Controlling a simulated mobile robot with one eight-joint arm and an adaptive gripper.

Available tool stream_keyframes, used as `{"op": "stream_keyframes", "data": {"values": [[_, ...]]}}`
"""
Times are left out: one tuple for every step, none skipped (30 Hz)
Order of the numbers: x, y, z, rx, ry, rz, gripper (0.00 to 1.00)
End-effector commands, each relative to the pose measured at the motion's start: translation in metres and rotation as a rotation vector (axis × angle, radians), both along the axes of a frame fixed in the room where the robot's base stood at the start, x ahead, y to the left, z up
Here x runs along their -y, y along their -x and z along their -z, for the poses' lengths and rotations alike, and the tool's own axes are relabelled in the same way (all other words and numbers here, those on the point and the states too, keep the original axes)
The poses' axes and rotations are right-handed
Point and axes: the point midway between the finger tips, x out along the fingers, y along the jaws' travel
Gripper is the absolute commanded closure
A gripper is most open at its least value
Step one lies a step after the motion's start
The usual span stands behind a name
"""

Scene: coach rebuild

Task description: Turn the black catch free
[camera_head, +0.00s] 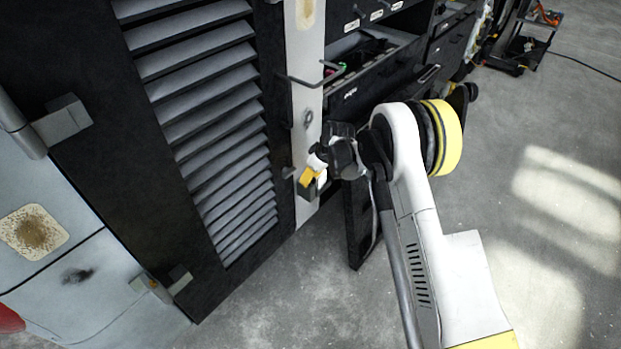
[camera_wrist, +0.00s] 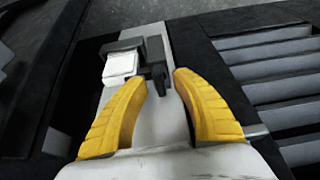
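In the wrist view, a black catch (camera_wrist: 156,72) stands on a pale post, beside a small white block with a dark top (camera_wrist: 121,64). My gripper (camera_wrist: 160,80) has two yellow fingers spread apart. The catch shows between the fingertips in the picture, with gaps on both sides; I cannot tell how deep it sits between them. In the head view, my gripper (camera_head: 312,176) is low at the pale post, and a dark piece (camera_head: 307,191) shows just below the yellow fingers. Most of the catch is hidden there.
A black louvred door (camera_head: 210,120) stands left of the post (camera_head: 306,95). A bent grey rod (camera_head: 305,80) and a small fitting (camera_head: 308,118) are above my gripper. An open black drawer (camera_head: 370,65) lies behind.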

Motion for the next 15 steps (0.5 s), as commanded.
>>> {"op": "stream_keyframes", "data": {"values": [[0.0000,0.0000,-0.0001,0.000,0.000,0.000,0.78],[0.0000,0.0000,-0.0001,0.000,0.000,0.000,0.87],[0.0001,0.0000,-0.0002,0.000,0.000,0.000,0.99],[0.0001,0.0000,-0.0002,0.000,0.000,0.000,1.00],[0.0001,0.0000,-0.0002,0.000,0.000,0.000,1.00],[0.0001,0.0000,-0.0002,0.000,0.000,0.000,1.00],[0.0001,0.0000,-0.0002,0.000,0.000,0.000,1.00],[0.0000,0.0001,-0.0002,0.000,0.000,0.000,1.00],[0.0000,0.0001,-0.0001,0.000,0.000,0.000,1.00],[0.0000,0.0002,-0.0001,0.000,0.000,0.000,1.00],[0.0000,0.0002,-0.0001,0.000,0.000,0.003,1.00],[-0.0002,0.0003,0.0001,-0.001,0.001,0.013,1.00],[-0.0003,0.0005,0.0003,0.000,0.001,0.028,1.00],[-0.0004,0.0007,0.0004,-0.001,0.002,0.049,1.00],[-0.0008,0.0009,0.0005,0.000,0.001,0.086,1.00]]}}
